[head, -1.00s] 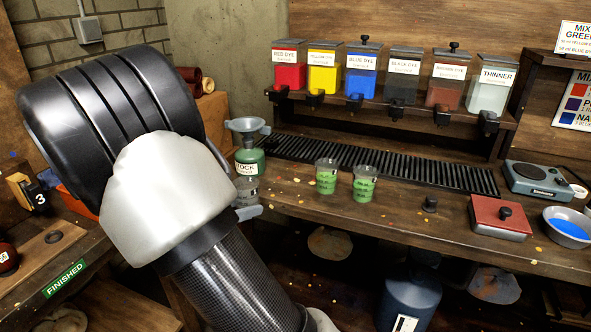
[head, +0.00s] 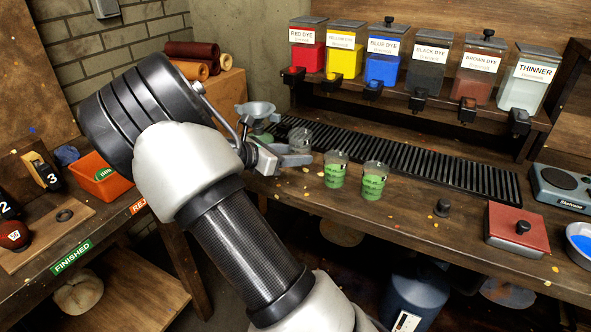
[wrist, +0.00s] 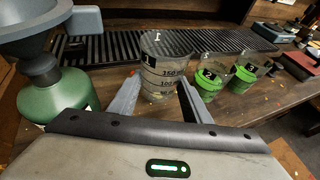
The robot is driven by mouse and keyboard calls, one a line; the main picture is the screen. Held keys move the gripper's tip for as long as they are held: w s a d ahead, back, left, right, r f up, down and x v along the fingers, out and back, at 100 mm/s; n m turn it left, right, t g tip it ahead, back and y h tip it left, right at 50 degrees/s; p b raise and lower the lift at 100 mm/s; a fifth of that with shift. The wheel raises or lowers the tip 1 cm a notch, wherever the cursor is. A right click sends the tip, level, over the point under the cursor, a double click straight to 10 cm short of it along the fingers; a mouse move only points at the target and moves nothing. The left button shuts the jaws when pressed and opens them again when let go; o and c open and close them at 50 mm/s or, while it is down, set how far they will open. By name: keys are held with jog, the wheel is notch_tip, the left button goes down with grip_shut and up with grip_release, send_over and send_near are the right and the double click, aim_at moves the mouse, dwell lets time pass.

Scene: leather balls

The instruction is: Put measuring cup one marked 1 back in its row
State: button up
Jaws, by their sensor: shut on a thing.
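Measuring cup one, clear with black markings and a 1, is between my fingers in the wrist view (wrist: 165,72). It also shows in the head view (head: 300,140) just past my fingertips. My gripper (head: 288,158) is shut on it, with one finger on each side in the wrist view (wrist: 160,97). The cup looks upright; whether its base touches the bench I cannot tell. Cup two (head: 336,172) and cup three (head: 374,182), both with green in them, stand side by side to its right. They show in the wrist view too, cup two (wrist: 208,80) being the nearer.
A green stock bottle with a grey funnel (head: 257,112) stands close left of my gripper. A black ribbed grate (head: 420,160) runs behind the cups. A black knob (head: 442,207) and a red-lidded box (head: 517,225) lie right. Dye dispensers hang above.

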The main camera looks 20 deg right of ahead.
aim_at(295, 175)
jog(key=shift+f+b, duration=0.45)
jog(key=shift+f, duration=1.45)
jog(key=shift+f, duration=0.2)
jog(key=o, duration=1.1)
jog(key=shift+o, duration=0.2)
jog(key=shift+r, duration=0.15)
